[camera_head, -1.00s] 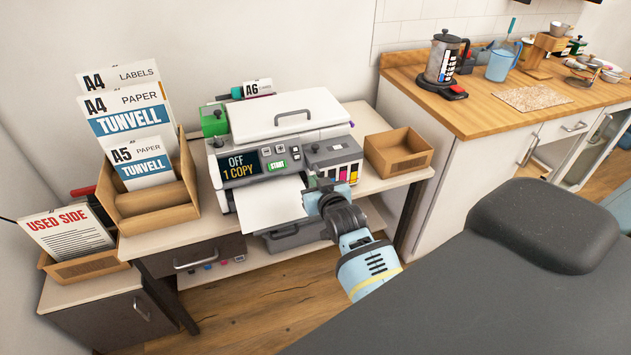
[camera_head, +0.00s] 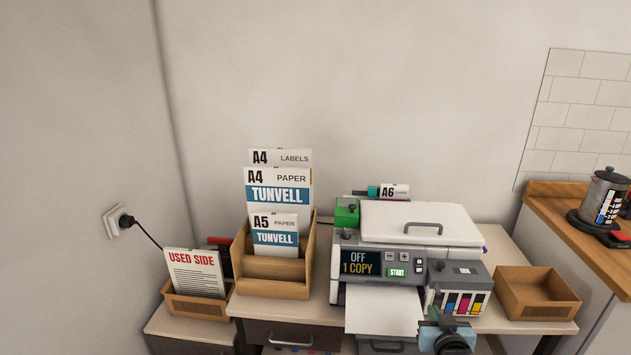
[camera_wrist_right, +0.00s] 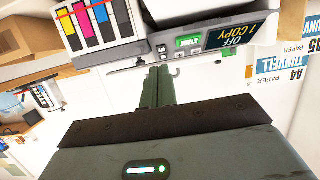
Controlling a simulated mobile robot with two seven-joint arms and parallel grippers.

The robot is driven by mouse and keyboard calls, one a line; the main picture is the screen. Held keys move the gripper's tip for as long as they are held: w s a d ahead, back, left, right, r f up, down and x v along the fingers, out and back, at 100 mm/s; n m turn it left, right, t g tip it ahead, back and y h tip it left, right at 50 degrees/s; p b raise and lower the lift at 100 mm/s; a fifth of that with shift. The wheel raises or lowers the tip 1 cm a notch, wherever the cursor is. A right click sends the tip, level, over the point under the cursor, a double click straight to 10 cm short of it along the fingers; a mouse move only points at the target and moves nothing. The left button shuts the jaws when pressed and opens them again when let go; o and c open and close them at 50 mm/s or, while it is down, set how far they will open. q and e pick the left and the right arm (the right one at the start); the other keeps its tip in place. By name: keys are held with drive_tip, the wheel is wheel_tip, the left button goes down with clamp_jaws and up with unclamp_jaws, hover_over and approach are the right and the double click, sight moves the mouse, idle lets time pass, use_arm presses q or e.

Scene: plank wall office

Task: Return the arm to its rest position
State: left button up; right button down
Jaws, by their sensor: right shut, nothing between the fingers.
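My right gripper (camera_head: 445,322) is at the bottom edge of the head view, in front of the printer's ink panel and beside the white sheet. In the right wrist view its fingers (camera_wrist_right: 157,88) are together with nothing between them, pointing toward the printer front. Most of the right arm is below the head view. The printer (camera_head: 415,222) stands on the desk; its display reads OFF, 1 COPY. A white sheet (camera_head: 383,311) sticks out of its front. My left gripper is not in view.
A paper organizer (camera_head: 274,290) and a used-side box (camera_head: 197,306) stand left of the printer. An empty cardboard tray (camera_head: 538,308) stands to its right. A wall socket (camera_head: 116,221) with a plug is at left. A counter (camera_head: 580,232) with a coffee press (camera_head: 603,196) is at right.

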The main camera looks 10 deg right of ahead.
drive_tip(key=s+a+f+n+g+y, duration=0.1)
drive_tip(key=s+a+f, duration=0.2)
drive_tip(key=s+f, duration=0.5)
drive_tip(key=s+a+f+n+g+y, duration=0.2)
drive_tip(key=s+a+f, duration=0.25)
drive_tip(key=s, duration=0.55)
drive_tip(key=s+a+f+g+y, duration=0.1)
drive_tip(key=s+a+f, duration=0.1)
drive_tip(key=s, duration=0.7)
drive_tip(key=s+a+f+n+g+y, duration=0.1)
drive_tip(key=s+a+f, duration=0.2)
drive_tip(key=s, duration=0.6)
drive_tip(key=shift+s+a, duration=0.3)
drive_tip(key=shift+a, duration=0.45)
